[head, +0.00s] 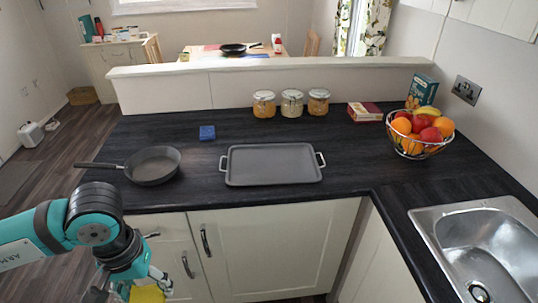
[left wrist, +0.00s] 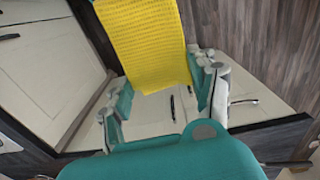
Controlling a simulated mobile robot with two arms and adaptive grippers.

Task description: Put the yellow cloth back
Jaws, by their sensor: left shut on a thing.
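The yellow cloth (left wrist: 148,40) hangs between the fingers of my left gripper (left wrist: 163,92) in the left wrist view. In the head view, my left gripper (head: 138,281) is at the lower left, in front of the cabinet doors and below the countertop edge. Only a small part of the yellow cloth (head: 147,294) shows there, at the bottom edge of the picture. The left gripper is shut on the cloth. My right gripper is in neither view.
The dark countertop (head: 335,150) carries a frying pan (head: 153,166), a blue sponge (head: 207,132), a grey tray (head: 272,165), three jars (head: 291,104) and a fruit basket (head: 418,133). A sink (head: 482,245) is at the right. Door handles (head: 206,242) stick out near my left gripper.

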